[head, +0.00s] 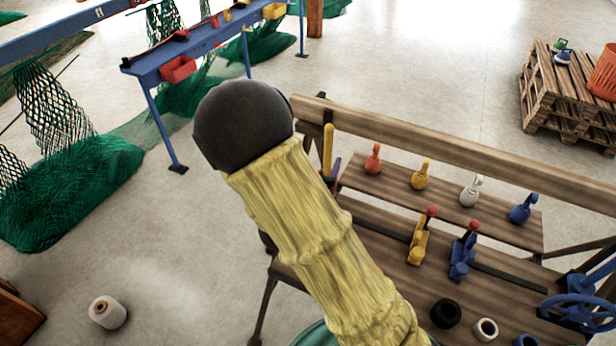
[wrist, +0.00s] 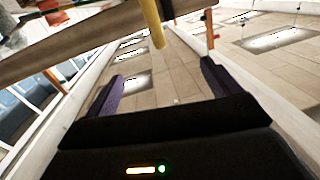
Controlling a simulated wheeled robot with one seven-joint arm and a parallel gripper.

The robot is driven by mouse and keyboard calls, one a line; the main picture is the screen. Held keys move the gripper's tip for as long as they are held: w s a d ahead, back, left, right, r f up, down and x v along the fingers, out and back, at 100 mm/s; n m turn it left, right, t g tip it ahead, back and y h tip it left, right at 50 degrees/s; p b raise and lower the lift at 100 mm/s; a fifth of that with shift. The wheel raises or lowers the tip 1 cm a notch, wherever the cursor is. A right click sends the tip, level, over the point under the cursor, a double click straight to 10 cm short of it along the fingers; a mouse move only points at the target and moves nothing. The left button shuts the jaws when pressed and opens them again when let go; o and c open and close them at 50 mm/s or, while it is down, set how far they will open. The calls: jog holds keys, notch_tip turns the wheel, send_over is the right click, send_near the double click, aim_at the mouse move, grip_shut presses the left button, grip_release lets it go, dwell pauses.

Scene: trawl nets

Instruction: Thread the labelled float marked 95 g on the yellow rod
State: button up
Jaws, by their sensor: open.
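The yellow rod (head: 327,150) stands upright at the left end of the workbench, by the wooden back beam. In the wrist view the yellow rod (wrist: 152,22) shows at the top, its free end beyond the gap between my fingers. No float shows on its visible part. My gripper (wrist: 162,76) is open and empty, its two purple fingers apart. In the head view one purple finger (head: 335,169) shows beside the rod; my arm hides the rest. I cannot identify the float marked 95 g; no label is legible.
The bench shelf (head: 378,180) holds red, yellow, white and blue bulb-shaped pieces. Below are a yellow clamp (head: 418,243), a blue clamp (head: 462,257), a black ring (head: 446,313) and a white ring (head: 485,329). A blue handwheel (head: 575,312) is at right.

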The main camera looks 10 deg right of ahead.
jog(key=v, duration=0.4)
jog(key=shift+s+a+b, duration=0.1)
jog(key=shift+b, duration=0.3)
notch_tip(320, 180, down, 4)
jog(key=w+d+n+g+y, duration=0.1)
jog(key=g+y, duration=0.3)
jog(key=y, duration=0.1)
jog(key=s+d+n+g+y, duration=0.1)
jog(key=s+d+n+g, duration=0.1)
jog(key=s, duration=0.5)
jog(key=s+d+n+g+y, duration=0.2)
jog(key=s+d+n+g, duration=0.1)
jog(key=s+d+g, duration=0.2)
jog(key=s+g, duration=0.2)
jog(key=shift+s, duration=0.35)
